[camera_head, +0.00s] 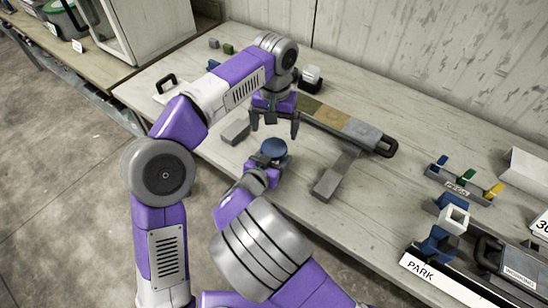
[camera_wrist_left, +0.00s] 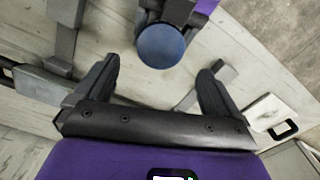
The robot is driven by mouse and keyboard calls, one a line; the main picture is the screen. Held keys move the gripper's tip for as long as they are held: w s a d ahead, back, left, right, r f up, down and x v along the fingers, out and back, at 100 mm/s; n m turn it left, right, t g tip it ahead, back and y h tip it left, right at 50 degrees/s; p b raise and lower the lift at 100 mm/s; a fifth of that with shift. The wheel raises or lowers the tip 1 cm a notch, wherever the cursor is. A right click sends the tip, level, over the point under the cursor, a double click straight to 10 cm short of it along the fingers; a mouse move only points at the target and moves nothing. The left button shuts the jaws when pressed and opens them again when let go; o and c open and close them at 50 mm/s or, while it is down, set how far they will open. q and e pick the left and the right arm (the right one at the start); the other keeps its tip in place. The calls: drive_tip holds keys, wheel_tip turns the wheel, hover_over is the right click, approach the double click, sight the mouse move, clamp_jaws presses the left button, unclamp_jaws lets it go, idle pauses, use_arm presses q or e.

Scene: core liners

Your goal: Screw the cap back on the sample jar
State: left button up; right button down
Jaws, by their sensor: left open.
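A round blue piece (camera_head: 273,148) with a flat top, the cap or the capped jar, sits at the end of my right gripper (camera_head: 265,162). It also shows in the left wrist view (camera_wrist_left: 160,46), between dark parts of the right gripper. A jar body under the blue top is hidden. The right fingers look closed around it, partly hidden. My left gripper (camera_head: 275,126) points down just above the blue piece and is open and empty. In the left wrist view its fingers (camera_wrist_left: 160,88) stand wide apart, and the blue piece is beyond them, untouched.
A long tray (camera_head: 345,125) with tan and grey sections lies behind the grippers. Grey blocks (camera_head: 236,132) (camera_head: 328,184) lie on the table nearby. A rack with coloured pieces (camera_head: 465,188) and a PARK stand (camera_head: 440,275) are at the right. The table's front edge is near.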

sight(274, 147)
use_arm(q)
drive_tip(key=n, duration=0.2)
drive_tip(key=r+n, duration=0.1)
drive_tip(key=n, duration=0.2)
wheel_tip(274, 147, down, 8)
idle(0.8)
